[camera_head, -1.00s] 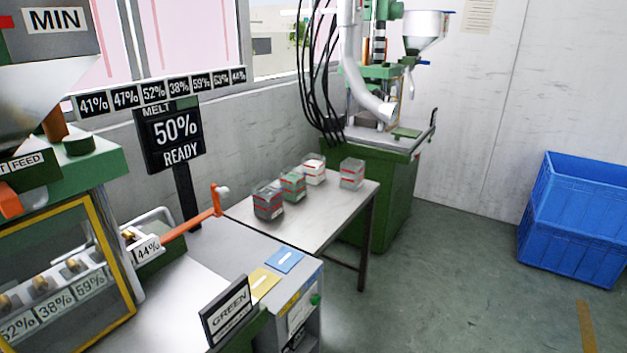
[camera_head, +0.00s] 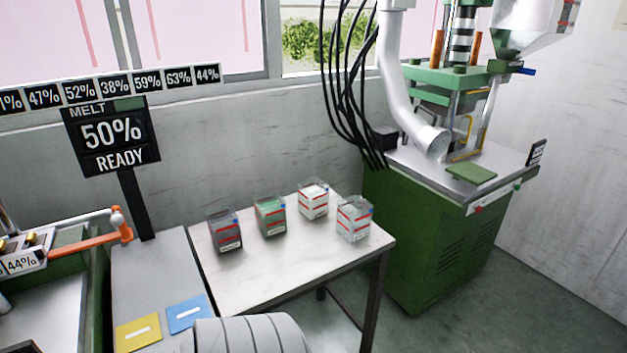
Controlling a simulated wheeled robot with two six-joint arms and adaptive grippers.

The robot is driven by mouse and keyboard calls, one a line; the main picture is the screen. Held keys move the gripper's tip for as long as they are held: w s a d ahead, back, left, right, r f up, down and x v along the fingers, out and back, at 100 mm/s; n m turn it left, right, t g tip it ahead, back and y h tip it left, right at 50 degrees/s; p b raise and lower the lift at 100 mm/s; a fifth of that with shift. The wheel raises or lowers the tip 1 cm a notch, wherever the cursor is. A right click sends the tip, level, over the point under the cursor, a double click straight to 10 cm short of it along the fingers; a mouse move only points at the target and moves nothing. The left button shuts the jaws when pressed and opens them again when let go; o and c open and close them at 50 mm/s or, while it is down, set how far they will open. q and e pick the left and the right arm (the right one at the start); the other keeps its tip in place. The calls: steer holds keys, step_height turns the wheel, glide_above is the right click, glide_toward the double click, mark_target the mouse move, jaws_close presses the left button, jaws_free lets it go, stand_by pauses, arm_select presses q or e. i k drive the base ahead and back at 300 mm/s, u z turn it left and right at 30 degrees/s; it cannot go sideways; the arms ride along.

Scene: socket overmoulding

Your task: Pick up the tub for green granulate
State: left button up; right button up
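The tub for green granulate (camera_head: 270,216) is a clear box with green contents and red stripes. It stands upright on the small white table (camera_head: 290,268), second from the left among similar tubs. A tub with dark grey contents (camera_head: 225,231) is to its left. A tub with white contents (camera_head: 313,199) is to its right and slightly behind, and a clear tub with pale grey contents (camera_head: 354,219) is further right. A grey rounded part of my own body shows at the bottom edge. Neither of my grippers is in view.
A green machine (camera_head: 430,240) with a white hose (camera_head: 405,95) stands right of the table. Black cables (camera_head: 350,80) hang behind the tubs. A grey bench with a yellow card (camera_head: 138,333) and a blue card (camera_head: 187,314) adjoins the table's left. The table's front half is clear.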

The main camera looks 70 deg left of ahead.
mark_target(270, 213)
steer(key=i, duration=0.9)
steer(key=u, duration=2.85)
